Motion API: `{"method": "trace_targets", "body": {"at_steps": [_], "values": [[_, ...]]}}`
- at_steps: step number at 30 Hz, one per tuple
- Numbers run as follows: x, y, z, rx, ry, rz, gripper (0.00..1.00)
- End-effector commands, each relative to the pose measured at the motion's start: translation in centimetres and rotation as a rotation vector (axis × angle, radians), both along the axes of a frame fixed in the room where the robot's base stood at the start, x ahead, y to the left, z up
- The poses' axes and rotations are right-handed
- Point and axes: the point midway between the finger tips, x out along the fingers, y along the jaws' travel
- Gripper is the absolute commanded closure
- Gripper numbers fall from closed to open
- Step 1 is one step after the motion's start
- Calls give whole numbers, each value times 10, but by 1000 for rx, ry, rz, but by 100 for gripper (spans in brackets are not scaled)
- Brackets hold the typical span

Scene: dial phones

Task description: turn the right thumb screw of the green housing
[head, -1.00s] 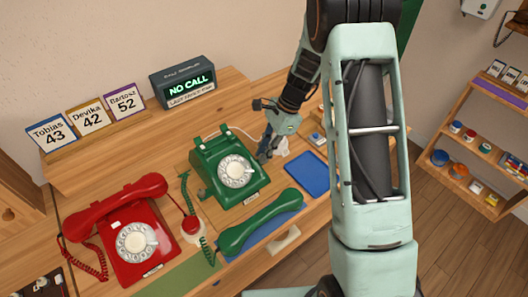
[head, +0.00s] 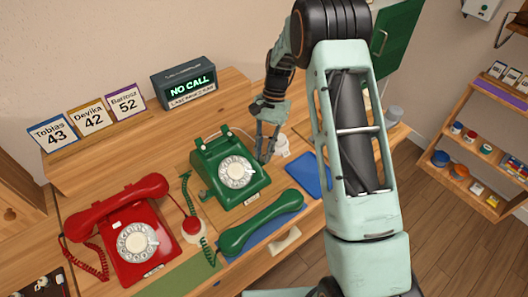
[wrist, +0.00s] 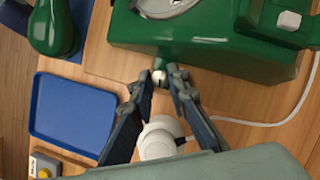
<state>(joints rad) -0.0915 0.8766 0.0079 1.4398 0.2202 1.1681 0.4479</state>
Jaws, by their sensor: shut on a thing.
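The green housing (head: 213,160) is a dial telephone body on the wooden desk, with its handset off. Its right thumb screw (wrist: 159,77) is a small silvery knob on a short green stem at the housing's side, seen in the wrist view. My gripper (wrist: 161,84) is shut on this screw, one fingertip on each side. In the head view my gripper (head: 264,157) points down at the right side of the housing, and its fingers hide the screw there. The housing also fills the top of the wrist view (wrist: 215,50).
The green handset (head: 262,221) lies in front of the housing. A blue tray (head: 309,176) is to the right. A white round object (wrist: 156,139) stands close below my fingers, and a white cord (wrist: 265,124) runs behind. A red phone (head: 135,240) is at left.

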Motion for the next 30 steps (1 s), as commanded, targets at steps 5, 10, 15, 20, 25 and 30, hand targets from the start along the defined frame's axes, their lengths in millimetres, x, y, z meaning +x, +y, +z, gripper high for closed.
{"method": "trace_targets", "body": {"at_steps": [5,10,15,20,25,30], "values": [[0,1,0,-1,-1,75,100],[0,2,0,1,-1,112,100],[0,2,0,1,0,125,100],[0,1,0,0,0,126,100],[0,1,0,0,0,124,84],[0,1,0,0,0,124,77]]}}
